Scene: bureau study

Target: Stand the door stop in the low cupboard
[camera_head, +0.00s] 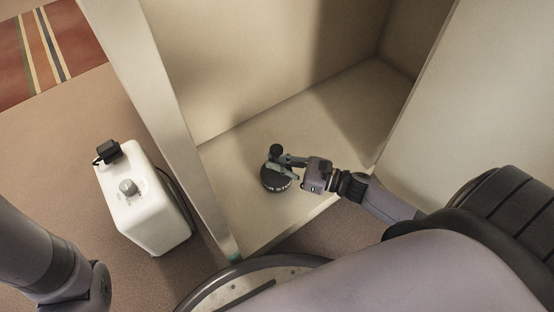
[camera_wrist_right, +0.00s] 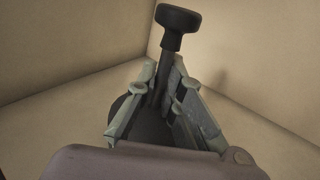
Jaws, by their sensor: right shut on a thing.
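The door stop (camera_head: 277,180) is dark, with a round, wide base and a knob on a thin stem. It is upright inside the low cupboard (camera_head: 230,205), over the pale floor near the front opening. I cannot tell whether its base touches the floor. My right gripper (camera_head: 275,162) is shut on its stem, below the knob. In the right wrist view the knob of the door stop (camera_wrist_right: 178,27) rises above the fingers of the right gripper (camera_wrist_right: 165,85), and the base is partly hidden behind them. My left arm shows at the lower left, but its gripper is out of view.
A white box-like device (camera_head: 140,205) with a grey knob and a black plug on top stands on the carpet left of the cupboard. The cupboard's left side wall (camera_head: 165,100) is close by. The cupboard floor behind the door stop is clear. A striped rug (camera_head: 45,45) lies at the upper left.

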